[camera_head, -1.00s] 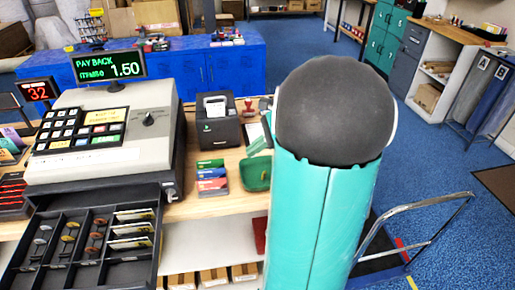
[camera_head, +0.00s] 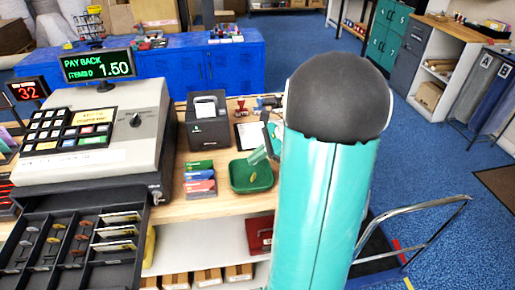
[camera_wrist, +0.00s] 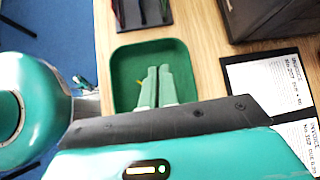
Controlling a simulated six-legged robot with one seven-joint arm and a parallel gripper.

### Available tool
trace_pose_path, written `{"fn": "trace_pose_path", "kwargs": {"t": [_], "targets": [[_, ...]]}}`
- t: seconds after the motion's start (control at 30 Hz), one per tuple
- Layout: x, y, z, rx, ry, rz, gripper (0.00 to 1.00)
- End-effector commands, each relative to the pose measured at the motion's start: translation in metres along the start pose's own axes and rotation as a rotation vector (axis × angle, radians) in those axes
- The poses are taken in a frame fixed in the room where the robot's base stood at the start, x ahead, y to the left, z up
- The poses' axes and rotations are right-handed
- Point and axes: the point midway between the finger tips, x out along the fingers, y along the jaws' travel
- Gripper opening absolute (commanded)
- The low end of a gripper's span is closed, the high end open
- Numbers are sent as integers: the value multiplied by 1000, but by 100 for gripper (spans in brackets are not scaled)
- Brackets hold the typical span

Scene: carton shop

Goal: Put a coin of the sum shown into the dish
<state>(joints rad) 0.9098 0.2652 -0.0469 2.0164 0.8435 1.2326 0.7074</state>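The register display (camera_head: 97,65) reads PAY BACK, with 1.50 in green. The green dish (camera_head: 236,187) lies on the counter, and a small gold coin (camera_head: 253,178) shows in it. In the wrist view the dish (camera_wrist: 122,62) is below my gripper (camera_wrist: 158,68), and a yellow bit of the coin (camera_wrist: 140,82) shows left of the fingers. My gripper (camera_head: 262,154) is over the dish, its pale fingers close together with a narrow gap and nothing seen between them. The open cash drawer (camera_head: 72,215) holds silver, gold and copper coins in separate columns, with notes at right.
A black printer (camera_head: 208,125) stands behind the dish. A red box (camera_head: 260,235) is on the shelf below. Bare counter (camera_head: 215,208) shows in front of the cards.

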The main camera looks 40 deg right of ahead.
Motion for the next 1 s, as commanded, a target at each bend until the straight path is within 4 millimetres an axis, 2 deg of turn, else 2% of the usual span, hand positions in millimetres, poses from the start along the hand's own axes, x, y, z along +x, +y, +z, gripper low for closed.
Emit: {"fn": "trace_pose_path", "kwargs": {"t": [0.2, 0.47, 0.63, 1.0], "targets": [[10, 2, -12, 1, 0, 0, 0], [9, 2, -15, 1, 0, -1, 0], [9, 2, -15, 1, 1, -1, 27], [4, 1, -15, 0, 2, -3, 27]]}}
